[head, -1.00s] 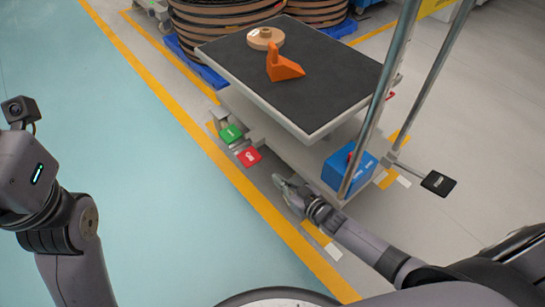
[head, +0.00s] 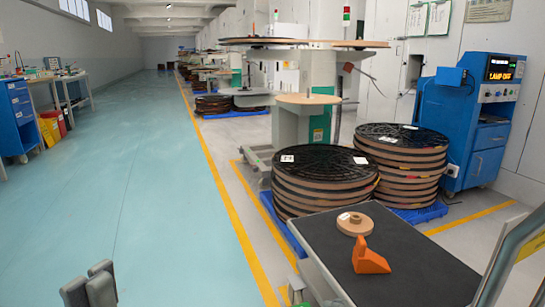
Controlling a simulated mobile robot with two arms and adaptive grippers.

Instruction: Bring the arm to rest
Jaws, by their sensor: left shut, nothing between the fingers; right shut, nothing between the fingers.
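My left gripper (head: 91,286) shows at the bottom left edge of the head view, with only its grey fingers in the picture. It is shut and empty, above the teal floor and well to the left of the cart. The rest of the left arm is cut off by the lower edge. My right gripper and arm are out of view.
A cart (head: 418,283) with a dark top carries a tan disc (head: 354,224) and an orange wedge (head: 369,258). Stacked reels (head: 324,186) stand behind it beside a blue control cabinet (head: 462,130). The teal aisle (head: 138,185) is clear. A blue drawer unit (head: 14,118) stands left.

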